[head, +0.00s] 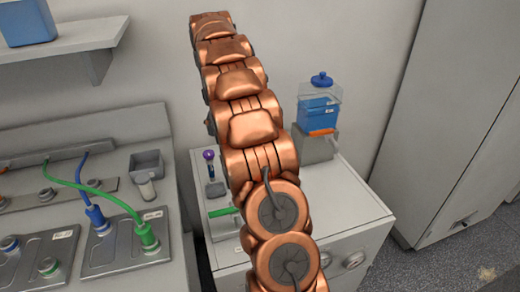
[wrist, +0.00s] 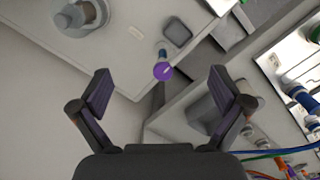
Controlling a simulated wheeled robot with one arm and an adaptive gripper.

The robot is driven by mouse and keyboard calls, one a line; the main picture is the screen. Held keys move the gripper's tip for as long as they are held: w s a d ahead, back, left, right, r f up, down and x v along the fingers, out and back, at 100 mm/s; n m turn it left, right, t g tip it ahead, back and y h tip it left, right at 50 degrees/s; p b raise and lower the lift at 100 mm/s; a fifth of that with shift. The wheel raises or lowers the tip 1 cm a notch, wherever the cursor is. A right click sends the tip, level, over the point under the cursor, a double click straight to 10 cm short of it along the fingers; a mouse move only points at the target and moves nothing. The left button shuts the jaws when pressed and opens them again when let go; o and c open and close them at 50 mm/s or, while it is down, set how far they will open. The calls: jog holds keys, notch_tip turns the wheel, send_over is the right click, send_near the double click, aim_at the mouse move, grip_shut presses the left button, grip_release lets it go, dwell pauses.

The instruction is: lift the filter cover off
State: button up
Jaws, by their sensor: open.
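I cannot tell for sure which part is the filter cover. A purple round knob (head: 208,155) on a thin blue stem stands at the back left of the white cabinet top. The purple knob also shows in the wrist view (wrist: 163,71), just beyond and between my fingers. A small dark grey square piece (wrist: 177,31) lies near it on the cabinet top, and it shows in the head view (head: 215,190). My gripper (wrist: 160,92) is open and empty, apart from the knob. In the head view my gripper is not visible, and my arm hides part of the cabinet top.
A clear container of blue liquid (head: 319,112) with a blue knobbed lid stands at the cabinet's back right. A green bar (head: 222,212) lies at its left edge. Left is a bench with blue and green cables (head: 92,213). A grey box (head: 147,163) sits at the bench's back.

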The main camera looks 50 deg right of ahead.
jog(key=d+f, duration=0.2)
jog(key=d, duration=0.4)
jog(key=w+d+f+n+p, duration=0.1)
jog(key=d+f, duration=0.2)
jog(key=d, duration=0.3)
jog(key=d+f+n+t, duration=0.1)
jog(key=d+f, duration=0.1)
jog(key=d, duration=0.4)
jog(key=shift+w+f+p, duration=0.35)
jog(key=shift+f, duration=0.05)
jog(key=shift+d+f, duration=0.15)
jog(key=shift+f, duration=0.15)
jog(key=shift+s+f, duration=0.1)
jog(key=shift+f, duration=0.95)
jog(key=shift+s+f+p, duration=0.2)
jog(key=shift+f+p, duration=0.2)
jog(key=shift+f, duration=0.35)
jog(key=shift+s+f+p, duration=0.2)
jog(key=shift+f+p, duration=0.15)
jog(key=shift+f, duration=0.4)
jog(key=shift+w+f+p, duration=0.1)
jog(key=shift+f+p, duration=0.2)
jog(key=shift+f, duration=0.8)
jog(key=shift+c, duration=0.3)
